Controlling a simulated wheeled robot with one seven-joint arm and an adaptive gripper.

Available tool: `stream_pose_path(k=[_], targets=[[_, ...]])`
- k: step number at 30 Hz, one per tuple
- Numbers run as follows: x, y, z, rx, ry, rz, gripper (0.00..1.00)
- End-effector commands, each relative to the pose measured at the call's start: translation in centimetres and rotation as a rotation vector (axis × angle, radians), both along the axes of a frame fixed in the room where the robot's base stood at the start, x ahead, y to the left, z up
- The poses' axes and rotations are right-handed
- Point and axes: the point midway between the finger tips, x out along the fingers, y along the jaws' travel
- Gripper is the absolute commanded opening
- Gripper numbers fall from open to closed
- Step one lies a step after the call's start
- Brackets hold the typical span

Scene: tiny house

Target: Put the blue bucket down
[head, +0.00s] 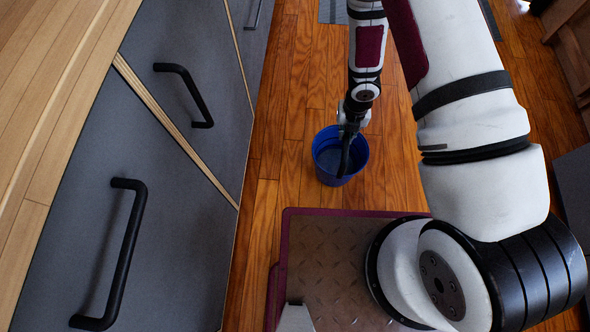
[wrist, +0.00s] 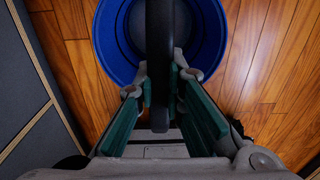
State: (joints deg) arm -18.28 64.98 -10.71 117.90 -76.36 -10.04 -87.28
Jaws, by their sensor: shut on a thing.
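The blue bucket (head: 333,177) is upright over the wooden floor in the head view, in front of my base. Its open top faces up and its inside looks empty. In the wrist view its blue wall (wrist: 209,40) fills the top middle. My gripper (head: 349,125) is above the bucket, pointing down. In the wrist view its fingers (wrist: 160,78) are closed on the bucket's black handle (wrist: 160,40), which stands up between them. The bucket's underside is hidden, so I cannot tell whether it touches the floor.
Grey cabinets (head: 185,100) with black handles line the left side under a wooden counter (head: 45,110). Bare wooden floor (head: 290,105) surrounds the bucket. A grey mat (head: 333,11) lies farther back. Dark furniture (head: 574,190) stands at the right edge.

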Motion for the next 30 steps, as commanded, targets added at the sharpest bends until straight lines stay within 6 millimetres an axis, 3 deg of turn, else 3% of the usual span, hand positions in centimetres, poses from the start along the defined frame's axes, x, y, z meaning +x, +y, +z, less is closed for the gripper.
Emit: stream_pose_path(k=[8, 24, 30], targets=[[0.1, 1.0, -0.2, 0.002, -0.003, 0.019, 0.00], [0.1, 11.7, -1.3, 0.005, -0.004, 0.016, 0.00], [0.2, 15.0, -1.6, 0.003, -0.004, 0.016, 0.00]])
